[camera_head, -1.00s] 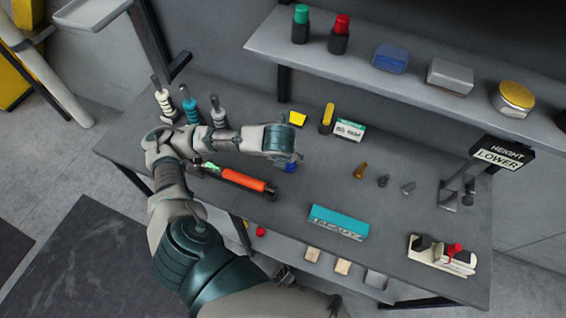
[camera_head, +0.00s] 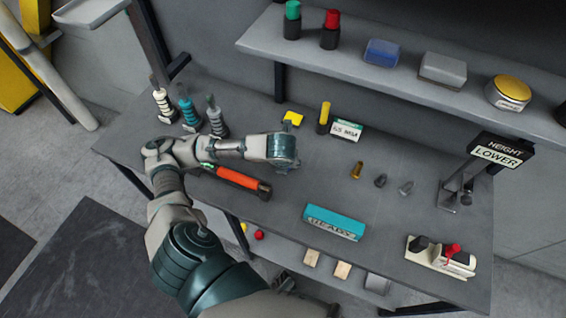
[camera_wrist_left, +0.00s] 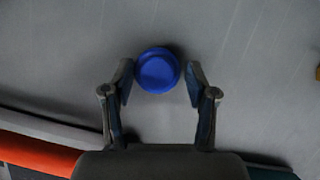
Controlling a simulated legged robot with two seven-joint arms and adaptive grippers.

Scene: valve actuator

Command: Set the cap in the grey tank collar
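A round blue cap (camera_wrist_left: 158,70) sits on the grey bench, seen from above in the left wrist view. My left gripper (camera_wrist_left: 160,72) is open above it, one finger on each side, with a small gap showing at both sides. In the head view my left gripper (camera_head: 285,158) points down at the middle of the bench and hides the cap. The grey ribbed post (camera_head: 216,120) stands at the back left, right of a teal one (camera_head: 188,112) and a white one (camera_head: 163,104); its collar is too small to make out. My right gripper is not in view.
An orange-handled tool (camera_head: 236,178) lies just in front of my left forearm. A yellow block (camera_head: 292,118), a yellow cylinder (camera_head: 323,117) and a labelled box (camera_head: 346,130) stand behind the gripper. A teal box (camera_head: 334,222) lies at the front. A shelf (camera_head: 300,58) overhangs the back.

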